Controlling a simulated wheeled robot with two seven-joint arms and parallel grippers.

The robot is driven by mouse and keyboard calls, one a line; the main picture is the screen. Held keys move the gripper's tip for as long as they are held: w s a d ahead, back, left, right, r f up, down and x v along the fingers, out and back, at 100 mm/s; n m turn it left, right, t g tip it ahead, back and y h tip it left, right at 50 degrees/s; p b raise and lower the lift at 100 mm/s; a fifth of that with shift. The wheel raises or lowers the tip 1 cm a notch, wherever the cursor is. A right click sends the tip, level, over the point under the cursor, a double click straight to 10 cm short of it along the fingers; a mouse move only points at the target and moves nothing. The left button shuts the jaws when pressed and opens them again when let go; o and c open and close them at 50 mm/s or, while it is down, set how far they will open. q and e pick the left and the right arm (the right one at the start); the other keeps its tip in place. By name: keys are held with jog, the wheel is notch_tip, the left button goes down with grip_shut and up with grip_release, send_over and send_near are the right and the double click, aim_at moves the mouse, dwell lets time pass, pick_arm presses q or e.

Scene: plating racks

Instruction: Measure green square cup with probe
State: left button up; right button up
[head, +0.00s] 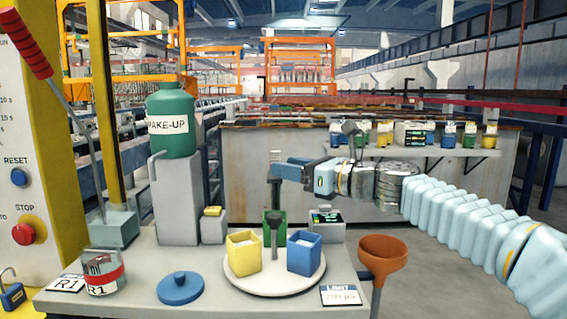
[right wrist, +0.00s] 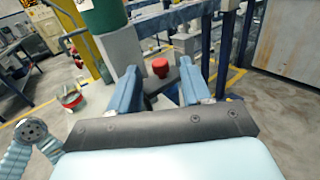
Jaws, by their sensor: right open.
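A yellow square cup (head: 243,254) and a blue square cup (head: 305,254) stand nearer. A small meter with a display (head: 327,217) sits behind on the right. A dark upright piece with a pale top (head: 276,184) rises behind the green cup; I cannot tell whether it is the probe. My right gripper (head: 284,171) reaches in from the right above the cups.
A green MAKE-UP tank (head: 173,120) on a grey pedestal stands at the left. A blue lid (head: 180,289), a glass beaker (head: 103,272) and a LIMIT card (head: 340,295) lie on the table. An orange funnel (head: 383,255) stands at the right edge. A shelf of small cups (head: 415,152) is behind.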

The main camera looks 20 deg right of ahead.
jog(key=shift+x, duration=1)
jog(key=shift+c, duration=0.3)
grip_shut()
